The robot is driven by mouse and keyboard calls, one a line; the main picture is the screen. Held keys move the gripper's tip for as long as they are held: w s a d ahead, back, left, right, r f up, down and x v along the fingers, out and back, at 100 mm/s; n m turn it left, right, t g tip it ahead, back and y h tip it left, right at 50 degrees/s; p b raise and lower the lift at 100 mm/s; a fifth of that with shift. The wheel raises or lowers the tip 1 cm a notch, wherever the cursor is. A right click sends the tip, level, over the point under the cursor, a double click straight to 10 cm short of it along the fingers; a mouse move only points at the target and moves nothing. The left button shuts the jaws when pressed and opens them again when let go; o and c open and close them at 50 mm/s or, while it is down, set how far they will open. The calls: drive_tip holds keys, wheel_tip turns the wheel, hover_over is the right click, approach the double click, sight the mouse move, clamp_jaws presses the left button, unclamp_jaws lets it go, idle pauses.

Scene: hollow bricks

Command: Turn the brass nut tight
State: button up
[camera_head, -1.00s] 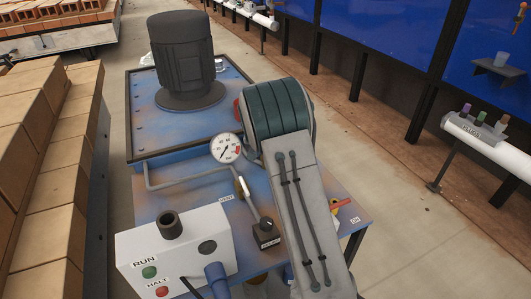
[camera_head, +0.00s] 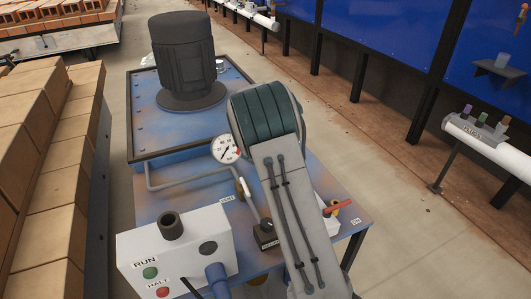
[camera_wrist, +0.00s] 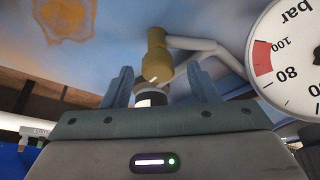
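A brass nut (camera_wrist: 157,56) on a pipe fitting shows in the wrist view, ahead of my gripper (camera_wrist: 159,70). A dark and white cylindrical part (camera_wrist: 151,97) sits in line below it. My two blue-grey fingers stand wide apart, one on each side of this line. I see no contact with the brass. The pressure gauge (camera_wrist: 290,65) is close on the right, and it also shows in the head view (camera_head: 226,149). In the head view my arm hides my fingers, and I cannot clearly make out the nut there.
A white control box (camera_head: 175,248) with RUN and HALT buttons stands at the bench front. A dark motor (camera_head: 183,60) stands on the blue bench (camera_head: 140,125). Stacked bricks (camera_head: 40,150) line the left.

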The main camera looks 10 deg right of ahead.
drive_tip(key=p+v, duration=0.1)
drive_tip(key=v, duration=1.2)
drive_tip(key=shift+r, duration=0.35)
drive_tip(key=shift+s, duration=0.1)
